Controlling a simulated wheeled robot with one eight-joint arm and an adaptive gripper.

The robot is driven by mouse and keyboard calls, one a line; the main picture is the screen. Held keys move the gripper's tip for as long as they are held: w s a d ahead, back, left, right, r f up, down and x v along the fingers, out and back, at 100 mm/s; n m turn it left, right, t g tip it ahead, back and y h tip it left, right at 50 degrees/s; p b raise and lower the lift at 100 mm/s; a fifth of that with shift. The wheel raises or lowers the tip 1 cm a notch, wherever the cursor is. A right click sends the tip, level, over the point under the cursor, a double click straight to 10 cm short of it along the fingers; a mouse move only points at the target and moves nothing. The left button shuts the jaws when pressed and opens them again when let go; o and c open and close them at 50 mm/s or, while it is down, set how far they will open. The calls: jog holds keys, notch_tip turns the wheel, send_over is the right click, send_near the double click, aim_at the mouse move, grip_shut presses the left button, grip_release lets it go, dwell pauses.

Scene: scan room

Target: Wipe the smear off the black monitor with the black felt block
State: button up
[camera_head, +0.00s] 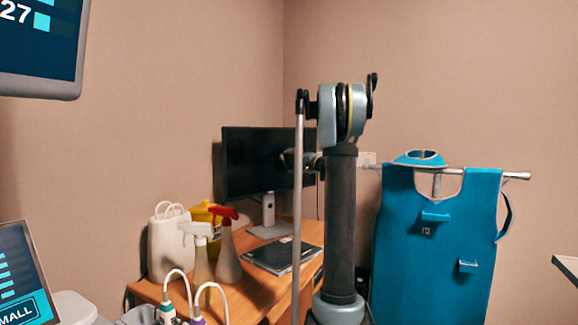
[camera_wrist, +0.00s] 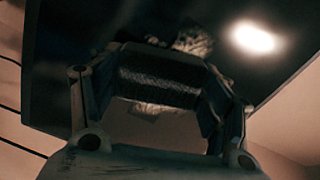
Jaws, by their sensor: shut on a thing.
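The black monitor (camera_head: 250,165) stands on the wooden desk in the head view, its right part hidden behind my arm. In the wrist view its dark screen (camera_wrist: 55,70) fills the background. My gripper (camera_wrist: 158,85) is shut on the black felt block (camera_wrist: 155,72), which lies across between the fingers and faces the screen. In the head view my gripper (camera_head: 300,158) is small and partly hidden at the screen's right side. A greyish mottled patch, possibly the smear (camera_wrist: 193,42), shows just beyond the block. I cannot tell whether the block touches the screen.
The desk (camera_head: 312,235) holds a dark folder (camera_head: 270,254), two spray bottles (camera_head: 228,255), a yellow container and a white bag-like container (camera_head: 165,245). A blue apron (camera_head: 435,245) hangs on a rail at right. A bright reflection (camera_wrist: 252,38) shows on the screen.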

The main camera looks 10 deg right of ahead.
aim_at(279, 155)
jog(key=shift+w+d, duration=2.1)
jog(key=shift+d, duration=1.3)
jog(key=shift+s+a, duration=0.6)
jog(key=shift+a, duration=0.4)
jog(key=shift+s+a, duration=0.65)
jog(key=shift+a, duration=0.4)
jog(key=shift+s+a, duration=0.6)
jog(key=shift+a, duration=0.4)
jog(key=shift+a, duration=0.1)
jog(key=shift+s+a, duration=0.6)
jog(key=shift+a, duration=0.35)
jog(key=shift+s+a, duration=0.6)
jog(key=shift+a, duration=0.3)
jog(key=shift+s+a, duration=0.6)
jog(key=shift+a, duration=0.35)
jog(key=shift+d+r, duration=0.1)
jog(key=shift+r, duration=1.25)
jog(key=w+d, duration=0.7)
jog(key=d, duration=0.4)
jog(key=shift+w+d, duration=0.25)
